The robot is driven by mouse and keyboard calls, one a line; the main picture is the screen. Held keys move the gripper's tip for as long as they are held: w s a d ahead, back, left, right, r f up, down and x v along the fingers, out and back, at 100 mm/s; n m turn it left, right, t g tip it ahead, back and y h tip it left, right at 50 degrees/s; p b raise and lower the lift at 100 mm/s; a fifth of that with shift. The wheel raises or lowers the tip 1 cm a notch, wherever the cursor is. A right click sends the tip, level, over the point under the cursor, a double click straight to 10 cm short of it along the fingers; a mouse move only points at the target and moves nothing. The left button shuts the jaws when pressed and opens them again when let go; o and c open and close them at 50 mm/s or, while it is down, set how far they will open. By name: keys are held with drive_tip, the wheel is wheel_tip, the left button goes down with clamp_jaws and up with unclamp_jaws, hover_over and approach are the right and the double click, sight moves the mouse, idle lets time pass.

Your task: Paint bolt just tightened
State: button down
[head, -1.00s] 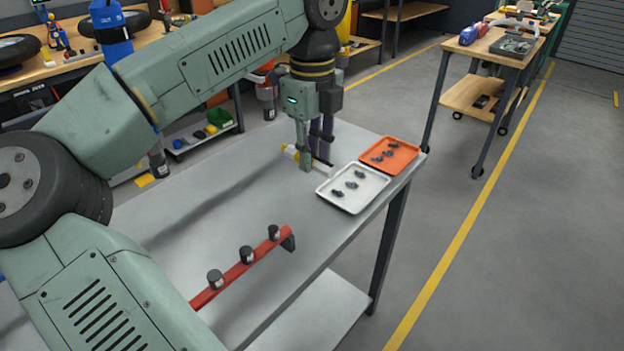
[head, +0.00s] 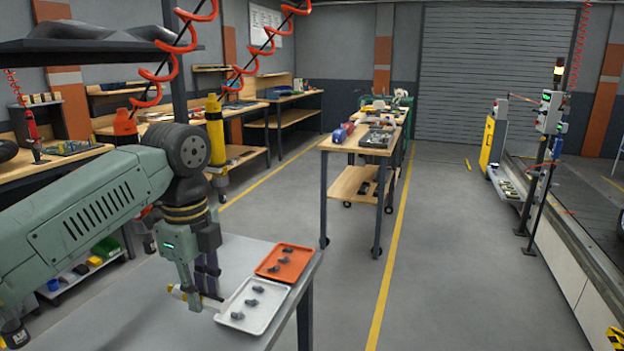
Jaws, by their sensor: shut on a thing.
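My gripper (head: 203,294) points down low over the grey table at its far end. It is shut on a white marker-like stick (head: 213,303) with a yellow end, held about level. Its white end points toward the white tray. I cannot tell whether the stick touches the table. The white tray (head: 266,312) holds several small dark parts, perhaps bolts. The orange tray (head: 300,262) behind it holds similar dark parts. No tightened bolt can be made out in the current view.
The grey table (head: 120,318) is mostly bare left of my gripper. A wheeled wooden bench (head: 345,140) stands beyond it. Open floor (head: 440,240) with a yellow line lies to the right. A conveyor (head: 570,240) with a control post (head: 545,120) runs along the right side.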

wheel_tip(320, 180, down, 14)
drive_tip(key=b, duration=0.2)
drive_tip(key=shift+r+b, duration=0.2)
drive_tip(key=shift+b, duration=0.2)
drive_tip(key=shift+r+b, duration=0.3)
drive_tip(key=shift+r, duration=0.65)
